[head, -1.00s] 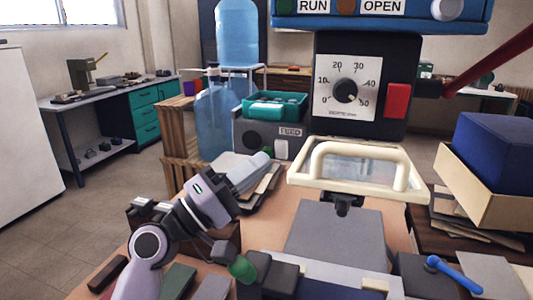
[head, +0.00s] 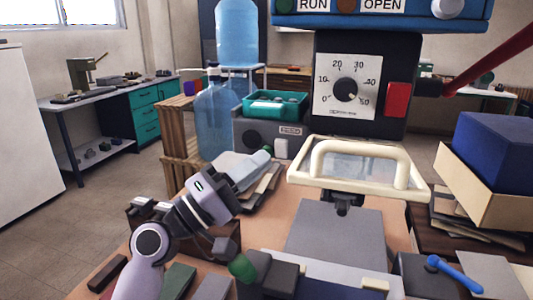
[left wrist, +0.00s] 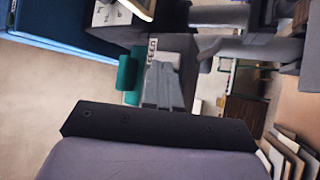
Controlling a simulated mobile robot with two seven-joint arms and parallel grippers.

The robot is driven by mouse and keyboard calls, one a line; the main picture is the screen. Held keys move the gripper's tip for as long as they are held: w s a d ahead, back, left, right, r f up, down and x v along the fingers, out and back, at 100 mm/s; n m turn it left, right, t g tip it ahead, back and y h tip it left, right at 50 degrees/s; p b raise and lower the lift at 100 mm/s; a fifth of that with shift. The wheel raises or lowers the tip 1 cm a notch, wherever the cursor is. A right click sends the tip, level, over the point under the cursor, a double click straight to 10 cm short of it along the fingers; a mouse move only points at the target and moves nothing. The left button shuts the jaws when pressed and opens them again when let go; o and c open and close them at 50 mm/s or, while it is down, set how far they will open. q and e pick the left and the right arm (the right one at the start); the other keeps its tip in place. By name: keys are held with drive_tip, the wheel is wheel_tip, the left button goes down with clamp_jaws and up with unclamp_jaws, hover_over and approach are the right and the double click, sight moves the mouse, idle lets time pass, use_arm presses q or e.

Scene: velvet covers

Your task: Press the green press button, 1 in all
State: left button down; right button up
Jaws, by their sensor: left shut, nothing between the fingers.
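My left gripper (head: 262,158) reaches in from the lower left and is shut and empty. Its grey fingers point at the front of a grey box labelled FEED (head: 290,131). A small green button (head: 268,149) shows on that box, right by the fingertips; I cannot tell whether they touch. In the left wrist view the closed fingers (left wrist: 165,75) cover the box front below the FEED label (left wrist: 152,48), and the green button is hidden there. A larger green knob (head: 242,267) sits on a dark block in the foreground. My right gripper is not in view.
A teal tray (head: 275,103) sits on the box, with a blue water bottle (head: 215,120) beside it. A press with a cream-framed guard (head: 359,170) stands to the right. Grey plates (head: 262,180) lie below the fingers. A cardboard box (head: 485,185) is far right.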

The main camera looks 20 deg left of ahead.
use_arm(q)
drive_tip(key=shift+w, duration=0.25)
drive_tip(key=shift+w+b, duration=0.35)
drive_tip(key=shift+w, duration=0.25)
idle(0.7)
idle(0.4)
drive_tip(key=shift+s, duration=1)
drive_tip(key=shift+s, duration=0.1)
drive_tip(key=s+p, duration=0.1)
drive_tip(key=s, duration=0.3)
drive_tip(key=shift+s+a, duration=0.1)
drive_tip(key=shift+s, duration=0.3)
